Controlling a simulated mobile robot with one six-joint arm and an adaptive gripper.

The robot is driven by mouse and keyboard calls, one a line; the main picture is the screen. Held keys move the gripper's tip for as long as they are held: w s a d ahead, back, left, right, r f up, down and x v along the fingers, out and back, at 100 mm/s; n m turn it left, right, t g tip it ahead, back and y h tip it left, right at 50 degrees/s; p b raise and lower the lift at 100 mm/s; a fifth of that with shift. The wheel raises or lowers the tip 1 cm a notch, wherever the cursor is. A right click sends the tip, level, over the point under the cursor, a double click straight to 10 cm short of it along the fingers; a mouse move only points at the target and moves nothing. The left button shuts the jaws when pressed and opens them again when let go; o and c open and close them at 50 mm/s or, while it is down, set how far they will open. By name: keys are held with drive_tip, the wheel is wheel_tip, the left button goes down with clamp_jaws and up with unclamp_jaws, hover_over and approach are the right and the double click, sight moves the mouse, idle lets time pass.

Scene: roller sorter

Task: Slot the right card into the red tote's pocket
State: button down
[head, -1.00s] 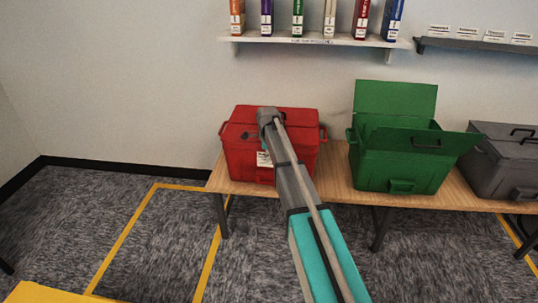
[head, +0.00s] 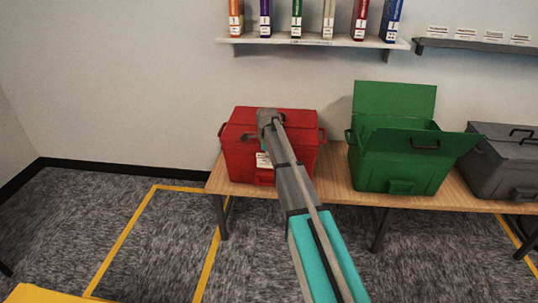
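The red tote (head: 240,150) stands closed on the wooden bench, left of the green tote. A small white card (head: 262,160) with dark print shows against the front of the red tote, just left of my arm. I cannot tell whether it sits in the pocket or is held in front of it. My arm reaches up to the red tote and covers part of its front and lid.
The green tote (head: 400,165) has its lid flaps raised. A grey tote (head: 500,155) stands closed at the right. Above, a white shelf (head: 310,40) holds several binders, and a dark shelf (head: 475,47) carries several white cards. The wooden bench (head: 330,190) bears the totes.

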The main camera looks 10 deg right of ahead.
drive_tip(key=b, duration=0.3)
drive_tip(key=shift+s+f, duration=0.2)
idle(1.8)
drive_tip(key=c, duration=0.7)
unclamp_jaws()
drive_tip(key=shift+s, duration=0.15)
